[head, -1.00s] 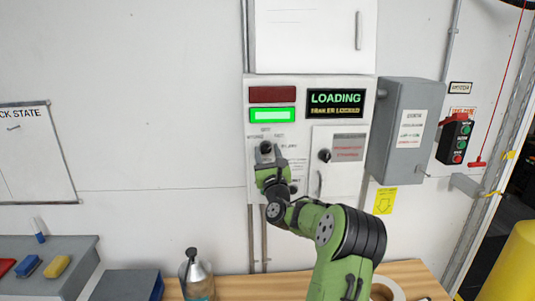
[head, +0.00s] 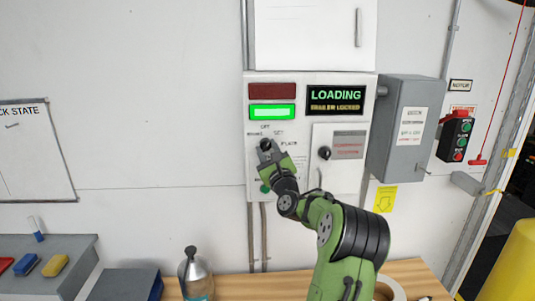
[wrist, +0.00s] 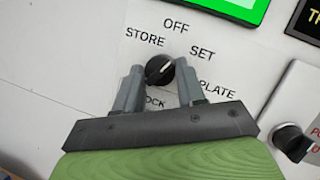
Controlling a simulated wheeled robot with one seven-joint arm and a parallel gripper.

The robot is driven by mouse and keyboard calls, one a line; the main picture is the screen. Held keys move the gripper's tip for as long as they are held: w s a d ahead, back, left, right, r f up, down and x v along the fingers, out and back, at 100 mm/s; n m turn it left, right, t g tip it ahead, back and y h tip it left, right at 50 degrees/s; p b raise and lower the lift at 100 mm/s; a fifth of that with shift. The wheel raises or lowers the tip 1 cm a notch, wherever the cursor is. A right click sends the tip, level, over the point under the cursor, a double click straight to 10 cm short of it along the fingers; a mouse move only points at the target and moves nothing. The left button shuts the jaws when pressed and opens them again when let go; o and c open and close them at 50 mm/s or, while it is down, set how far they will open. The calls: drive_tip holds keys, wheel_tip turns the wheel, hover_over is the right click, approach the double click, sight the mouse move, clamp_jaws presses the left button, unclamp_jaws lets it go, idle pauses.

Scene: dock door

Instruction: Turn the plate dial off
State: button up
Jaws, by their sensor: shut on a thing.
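The plate dial (wrist: 160,70) is a round black knob on the white control panel, ringed by the words OFF, SET, PLATE, LOCK and STORE. Its white mark points up and right, about toward SET, in the wrist view; OFF is at the top. My gripper (wrist: 158,80) has one grey finger on each side of the knob and is shut on it. In the head view my gripper (head: 267,149) reaches the panel's left part from the lower right and covers much of the dial.
A second black knob (head: 324,153) is to the right on a small panel door. Above are a lit green lamp (head: 271,112), a dark red lamp (head: 272,91) and a LOADING display (head: 335,101). A grey box (head: 403,125) juts out at the right. A bottle (head: 196,276) stands below.

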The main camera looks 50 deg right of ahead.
drive_tip(key=n+y, duration=0.1)
drive_tip(key=n, duration=0.2)
drive_tip(key=n+y, duration=0.2)
drive_tip(key=n, duration=0.1)
drive_tip(key=shift+s+d+r+n, duration=0.1)
drive_tip(key=shift+r+n, duration=0.05)
drive_tip(key=shift+n, duration=0.25)
drive_tip(key=shift+y, duration=0.3)
drive_tip(key=o, duration=1)
drive_tip(key=b+v, duration=0.5)
drive_tip(key=v, duration=1.1)
